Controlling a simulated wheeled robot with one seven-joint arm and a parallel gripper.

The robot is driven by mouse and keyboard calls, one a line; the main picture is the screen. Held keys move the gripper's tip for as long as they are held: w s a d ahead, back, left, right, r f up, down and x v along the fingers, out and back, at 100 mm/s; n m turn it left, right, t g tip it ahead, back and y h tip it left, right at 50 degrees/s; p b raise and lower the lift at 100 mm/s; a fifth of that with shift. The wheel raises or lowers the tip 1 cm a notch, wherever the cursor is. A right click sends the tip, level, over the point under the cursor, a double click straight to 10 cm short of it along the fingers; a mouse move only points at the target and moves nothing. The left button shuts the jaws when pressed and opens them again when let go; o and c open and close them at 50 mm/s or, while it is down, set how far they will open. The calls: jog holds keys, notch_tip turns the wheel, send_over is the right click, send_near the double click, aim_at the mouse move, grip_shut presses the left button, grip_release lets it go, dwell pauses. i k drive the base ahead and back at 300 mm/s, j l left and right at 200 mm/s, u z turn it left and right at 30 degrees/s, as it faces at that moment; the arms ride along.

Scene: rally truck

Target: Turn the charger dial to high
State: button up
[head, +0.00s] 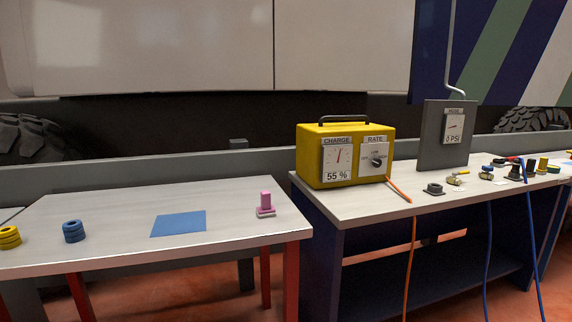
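The yellow charger (317,178) stands at the left end of the right bench, with a black handle on top. Its left panel is a CHARGE gauge (338,158) with a red needle and a 55 % readout. Its right panel, marked RATE, carries the black charger dial (376,162). The dial's small labels and pointer direction are too small to read surely. My gripper is not in view.
An orange cable (398,189) leaves the charger's right side and hangs over the bench front. A grey PSI gauge panel (433,137) stands to its right, with several fittings and blue hoses beyond. The left table (115,225) holds rings, a blue mat and a pink block.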

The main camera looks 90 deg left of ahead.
aim_at(377, 162)
jog(key=u, duration=2.85)
jog(key=z, duration=0.25)
jog(key=i+j+z, duration=0.2)
jog(key=z, duration=0.2)
jog(key=i+j+z, duration=0.25)
jog(key=z, duration=0.2)
